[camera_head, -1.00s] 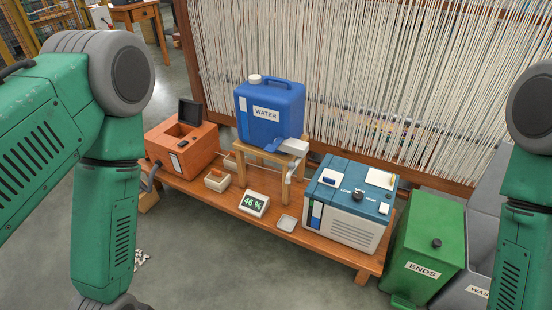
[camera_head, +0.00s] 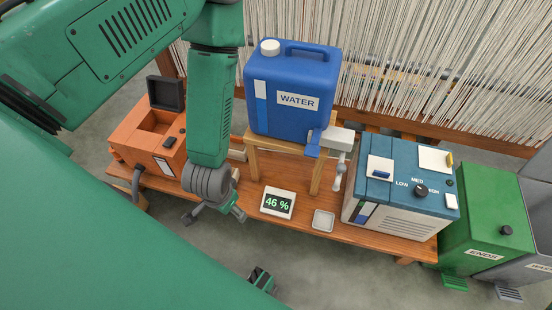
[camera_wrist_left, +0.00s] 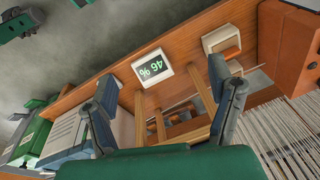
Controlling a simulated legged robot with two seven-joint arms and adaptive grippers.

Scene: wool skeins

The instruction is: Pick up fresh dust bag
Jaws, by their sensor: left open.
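My left gripper (camera_head: 214,212) hangs open and empty in front of the low wooden bench, left of the 46 % display. Its two spread fingers also show in the left wrist view (camera_wrist_left: 163,80). I cannot make out a thing that is surely the fresh dust bag. A small pale box with an orange-brown top (camera_wrist_left: 222,42) stands on the bench in the wrist view, beyond one finger; my arm mostly hides that area in the head view. The orange machine (camera_head: 150,135) has its lid up. A dark gripper part (camera_head: 262,279), seemingly my right one, shows low, partly covered.
The bench (camera_head: 290,220) holds the display (camera_head: 278,202), a small grey dish (camera_head: 323,220) and a blue-topped machine (camera_head: 400,190). A blue water canister (camera_head: 292,95) stands on a wooden stand. A green ENDS bin (camera_head: 490,215) is at right. Hanging threads (camera_head: 450,70) close off the back.

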